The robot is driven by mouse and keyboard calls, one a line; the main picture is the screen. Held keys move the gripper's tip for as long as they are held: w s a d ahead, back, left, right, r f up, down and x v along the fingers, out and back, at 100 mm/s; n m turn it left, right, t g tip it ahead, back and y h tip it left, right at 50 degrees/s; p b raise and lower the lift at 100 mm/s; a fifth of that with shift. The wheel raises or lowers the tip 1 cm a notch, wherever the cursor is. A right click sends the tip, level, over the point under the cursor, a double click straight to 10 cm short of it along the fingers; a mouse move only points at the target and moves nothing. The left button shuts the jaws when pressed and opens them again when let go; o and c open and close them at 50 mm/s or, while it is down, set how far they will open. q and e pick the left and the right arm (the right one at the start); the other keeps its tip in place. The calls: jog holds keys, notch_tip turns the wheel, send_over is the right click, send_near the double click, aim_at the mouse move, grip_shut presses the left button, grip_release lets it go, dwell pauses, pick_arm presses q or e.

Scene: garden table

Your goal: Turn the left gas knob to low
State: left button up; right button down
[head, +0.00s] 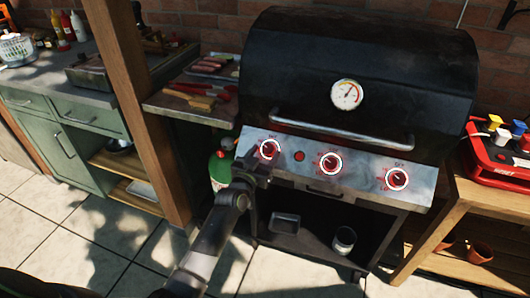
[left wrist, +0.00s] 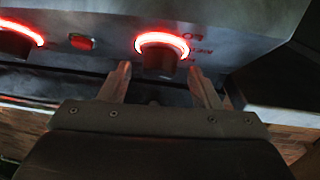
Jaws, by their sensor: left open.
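The left gas knob (head: 269,149) is on the front panel of the black grill (head: 360,70), with a red-lit ring around it. In the left wrist view the knob (left wrist: 158,62) is dark inside a glowing ring, with partly readable lettering beside it. My left gripper (left wrist: 160,82) is open, its fingertips on either side of the knob's near end with a gap at each side. In the head view my left gripper (head: 256,168) is just below and in front of that knob, hiding its lower edge. I cannot read the knob's setting. My right gripper is not in view.
A red button (head: 299,156) is beside the left knob, then a middle knob (head: 331,163) and a right knob (head: 397,179). The lid handle (head: 340,132) runs above them. A green bottle (head: 220,170) stands left of the grill, near a wooden post (head: 147,110).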

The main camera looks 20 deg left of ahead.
pick_arm(q)
jog(key=shift+w, duration=0.55)
